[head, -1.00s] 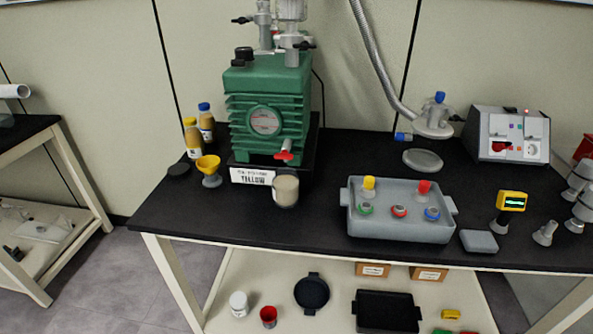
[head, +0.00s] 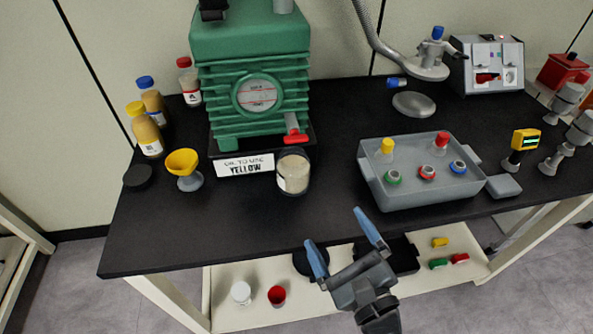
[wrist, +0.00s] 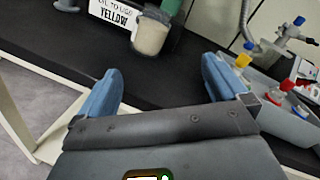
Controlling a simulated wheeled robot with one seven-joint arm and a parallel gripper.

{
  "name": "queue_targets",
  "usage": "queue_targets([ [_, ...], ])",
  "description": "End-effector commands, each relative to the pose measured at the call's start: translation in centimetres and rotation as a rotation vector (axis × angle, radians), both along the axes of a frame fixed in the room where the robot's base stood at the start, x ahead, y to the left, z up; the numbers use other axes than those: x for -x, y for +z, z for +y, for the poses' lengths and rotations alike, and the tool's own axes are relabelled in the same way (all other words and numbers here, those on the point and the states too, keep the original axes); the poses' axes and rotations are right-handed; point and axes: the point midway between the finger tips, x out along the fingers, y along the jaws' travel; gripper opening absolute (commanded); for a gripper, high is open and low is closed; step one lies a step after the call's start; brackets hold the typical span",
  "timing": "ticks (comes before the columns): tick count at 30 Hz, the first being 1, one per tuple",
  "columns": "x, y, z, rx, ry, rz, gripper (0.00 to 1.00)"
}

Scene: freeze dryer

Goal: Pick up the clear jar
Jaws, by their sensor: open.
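The clear jar (head: 293,174) stands upright on the black bench top, in front of the green pump and just right of the white YELLOW label. It holds pale beige contents and has a small label on its side. In the wrist view the jar (wrist: 150,36) is at the top, beyond the gap between the fingers. My gripper (head: 341,242) is open and empty, with blue fingers, at the front edge of the bench. It is apart from the jar, in front of it and a little to the right.
The green pump (head: 252,85) stands close behind the jar. A yellow funnel (head: 184,163) and brown bottles are to the left. A grey tray (head: 425,196) with several coloured-cap items is to the right. The bench top between gripper and jar is clear.

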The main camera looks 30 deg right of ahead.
Motion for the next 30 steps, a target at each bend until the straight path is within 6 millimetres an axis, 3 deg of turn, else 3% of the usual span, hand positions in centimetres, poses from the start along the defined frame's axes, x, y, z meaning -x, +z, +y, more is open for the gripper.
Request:
queue_targets([
  [1, -1.8, 0.0, 0.2, -0.126, -0.003, -0.026, 1.0],
  [3, -3.5, -0.1, 0.5, -0.283, -0.005, -0.049, 1.0],
  [9, -6.4, -0.2, 0.9, -0.532, -0.008, -0.083, 1.0],
  [18, -10.9, 0.0, 0.4, -0.558, -0.007, -0.088, 1.0],
  [30, -14.6, -0.1, -0.2, -0.555, -0.008, -0.087, 1.0],
])
